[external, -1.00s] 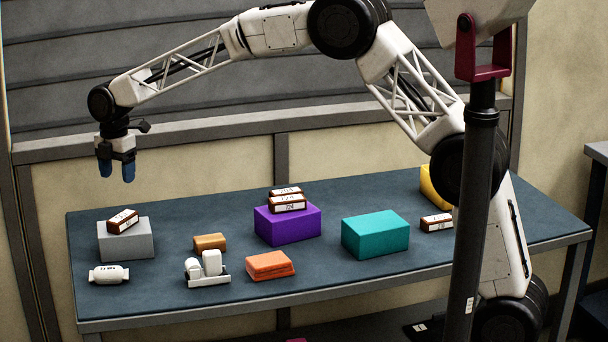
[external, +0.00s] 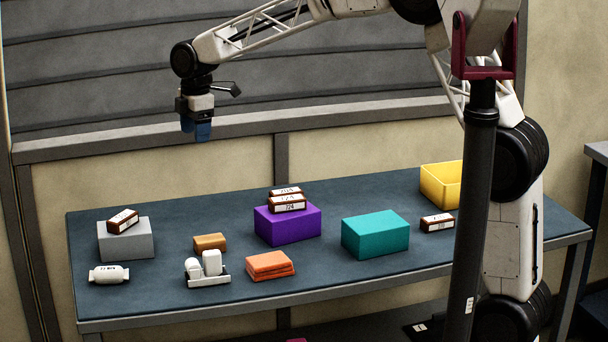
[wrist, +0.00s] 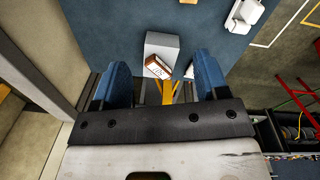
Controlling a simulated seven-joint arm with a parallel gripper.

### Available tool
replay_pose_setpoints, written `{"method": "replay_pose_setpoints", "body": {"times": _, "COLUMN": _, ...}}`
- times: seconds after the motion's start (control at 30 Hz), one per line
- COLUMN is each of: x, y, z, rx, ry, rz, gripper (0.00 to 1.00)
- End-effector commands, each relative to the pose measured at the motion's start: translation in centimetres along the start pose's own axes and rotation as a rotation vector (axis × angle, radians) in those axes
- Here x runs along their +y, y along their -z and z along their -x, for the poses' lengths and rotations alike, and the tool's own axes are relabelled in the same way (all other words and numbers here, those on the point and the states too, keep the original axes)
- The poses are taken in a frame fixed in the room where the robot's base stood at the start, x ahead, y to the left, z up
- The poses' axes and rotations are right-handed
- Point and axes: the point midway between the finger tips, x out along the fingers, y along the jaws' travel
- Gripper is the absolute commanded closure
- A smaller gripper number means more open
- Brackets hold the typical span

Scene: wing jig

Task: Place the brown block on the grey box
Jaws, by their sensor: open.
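The grey box (external: 127,242) stands at the left of the table. A brown block with a white label (external: 122,221) lies tilted across its top; both also show in the wrist view, the block (wrist: 157,67) on the box (wrist: 163,43). Two more labelled brown blocks (external: 287,203) are on the purple box (external: 287,226), and another (external: 437,223) lies on the table right of the teal box. A plain orange-brown block (external: 210,242) lies right of the grey box. My gripper (external: 197,133) is open and empty, high above the table.
On the table are a teal box (external: 375,236), a yellow bin (external: 440,185), an orange block (external: 270,265), a white bottle (external: 109,275) and a white holder with white containers (external: 207,268). The table's front centre and back left are clear.

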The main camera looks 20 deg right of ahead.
Motion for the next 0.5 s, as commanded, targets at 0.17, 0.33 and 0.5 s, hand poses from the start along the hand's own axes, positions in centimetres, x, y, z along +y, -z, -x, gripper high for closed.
{"method": "replay_pose_setpoints", "body": {"times": 0.17, "x": -3.2, "y": -6.5, "z": 2.5, "rx": 0.004, "ry": -0.019, "rz": -0.180, "gripper": 0.32}}
{"method": "replay_pose_setpoints", "body": {"times": 0.33, "x": -6.7, "y": -12.1, "z": 4.5, "rx": 0.010, "ry": -0.040, "rz": -0.352, "gripper": 0.32}}
{"method": "replay_pose_setpoints", "body": {"times": 0.5, "x": -10.7, "y": -17.1, "z": 5.7, "rx": 0.014, "ry": -0.057, "rz": -0.524, "gripper": 0.32}}
